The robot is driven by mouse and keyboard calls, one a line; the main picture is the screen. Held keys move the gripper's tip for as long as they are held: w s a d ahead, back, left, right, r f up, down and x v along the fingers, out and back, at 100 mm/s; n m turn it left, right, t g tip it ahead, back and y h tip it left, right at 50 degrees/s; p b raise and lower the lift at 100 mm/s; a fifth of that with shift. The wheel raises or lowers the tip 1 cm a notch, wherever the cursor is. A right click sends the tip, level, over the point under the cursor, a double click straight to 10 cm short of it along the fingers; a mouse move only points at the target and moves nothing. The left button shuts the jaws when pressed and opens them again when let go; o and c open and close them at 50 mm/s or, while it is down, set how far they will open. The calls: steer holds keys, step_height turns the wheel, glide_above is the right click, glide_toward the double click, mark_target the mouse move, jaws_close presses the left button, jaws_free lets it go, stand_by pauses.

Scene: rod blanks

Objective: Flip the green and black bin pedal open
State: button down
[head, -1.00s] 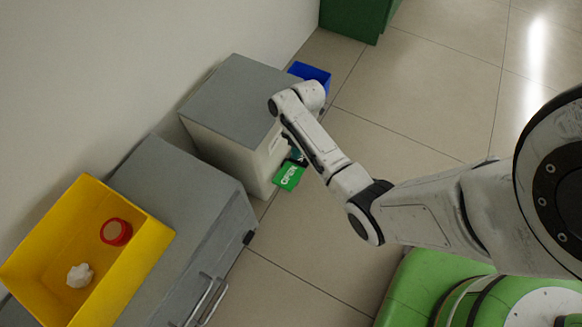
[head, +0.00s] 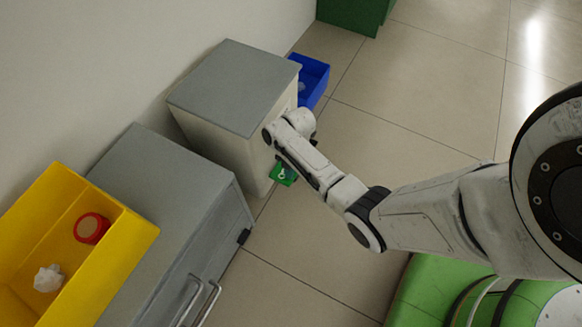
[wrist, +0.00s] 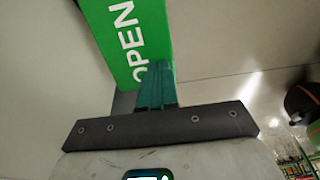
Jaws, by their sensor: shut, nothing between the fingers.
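The green pedal (head: 283,175), with white lettering, sticks out low at the front of a cream bin with a grey lid (head: 235,88). My arm partly covers it in the head view. In the wrist view the pedal (wrist: 125,38) reads OPEN and fills the upper left, with a dark part by its lower end. My gripper (wrist: 157,72) shows teal fingers shut together and empty, right at the pedal's lower end. I cannot tell whether they touch it. In the head view the fingers are hidden behind my arm.
A grey cabinet (head: 175,215) with a bar handle stands left of the bin. A yellow box (head: 125,245) on it holds a red round item (head: 91,228) and a white crumpled piece (head: 48,278). A blue box (head: 313,78) is behind the bin.

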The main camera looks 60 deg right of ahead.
mark_target(287, 182)
steer(key=shift+a+f, duration=0.1)
stand_by(0.4)
steer(key=shift+s+a+f+h+p, duration=0.1)
steer(key=shift+a+f+h+p, duration=0.55)
steer(key=shift+f+h, duration=0.35)
steer(key=shift+a+f+h, duration=0.3)
steer(key=shift+f+h, duration=0.35)
steer(key=shift+h, duration=0.35)
steer(key=shift+f, duration=0.55)
steer(key=shift+a+f, duration=0.15)
steer(key=shift+f, duration=0.05)
steer(key=shift+r+p, duration=0.45)
steer(key=shift+p, duration=0.1)
step_height(287, 182, up, 14)
steer(key=a+p, duration=0.2)
steer(key=p, duration=0.7)
steer(key=shift+a+f+p, duration=0.25)
steer(key=shift+a+p, duration=0.05)
steer(key=shift+a, duration=0.1)
